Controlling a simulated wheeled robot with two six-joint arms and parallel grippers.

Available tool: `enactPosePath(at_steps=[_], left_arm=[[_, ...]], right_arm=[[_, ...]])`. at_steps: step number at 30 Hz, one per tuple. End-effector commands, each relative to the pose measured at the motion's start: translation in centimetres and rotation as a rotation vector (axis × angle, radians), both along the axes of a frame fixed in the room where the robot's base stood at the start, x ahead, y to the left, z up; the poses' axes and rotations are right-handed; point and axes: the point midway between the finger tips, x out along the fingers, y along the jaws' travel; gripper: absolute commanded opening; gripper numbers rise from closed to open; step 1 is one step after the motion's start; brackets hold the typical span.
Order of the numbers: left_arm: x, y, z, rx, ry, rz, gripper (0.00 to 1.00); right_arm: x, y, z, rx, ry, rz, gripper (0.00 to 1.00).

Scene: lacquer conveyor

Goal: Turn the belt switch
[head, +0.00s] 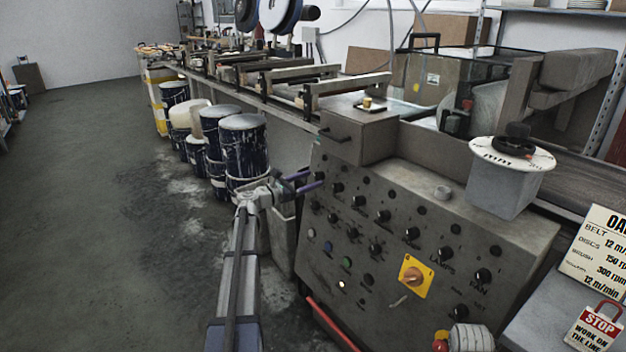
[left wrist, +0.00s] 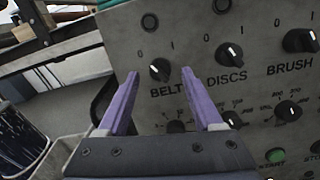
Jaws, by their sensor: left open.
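The belt switch is a round black knob (left wrist: 160,69) above the word BELT in the left wrist view. Its white mark is on the left, the side of the 0. In the head view I take it to be the leftmost upper knob (head: 337,187) on the grey control panel (head: 405,210). My left gripper (head: 316,179) is open, its purple fingers pointing at the panel's left end. In the left wrist view its fingertips (left wrist: 160,74) appear either side of the knob. Contact with it cannot be told. My right gripper is not in view.
The DISCS knob (left wrist: 229,54) and BRUSH knob (left wrist: 299,40) are to the right, with smaller dials below. A yellow plate with an orange switch (head: 413,275) is lower on the panel. Paint-stained drums (head: 244,150) stand left; the floor (head: 90,170) beyond is clear.

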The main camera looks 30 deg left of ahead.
Motion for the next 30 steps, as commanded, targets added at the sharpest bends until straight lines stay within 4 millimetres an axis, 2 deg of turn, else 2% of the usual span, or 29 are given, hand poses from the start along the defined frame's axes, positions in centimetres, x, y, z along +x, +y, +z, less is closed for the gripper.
enactPosePath(at_steps=[6, 15, 30], left_arm=[[1.45, -0.54, 0.00, 0.000, 0.000, 0.000, 0.67], [1.53, -0.61, 0.00, 0.000, 0.000, 0.000, 0.66], [1.51, -0.60, 0.00, 0.000, 0.000, 0.000, 0.10]], right_arm=[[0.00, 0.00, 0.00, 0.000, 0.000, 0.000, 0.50], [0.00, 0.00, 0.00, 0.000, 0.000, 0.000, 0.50], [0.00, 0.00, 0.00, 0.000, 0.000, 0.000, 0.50]])
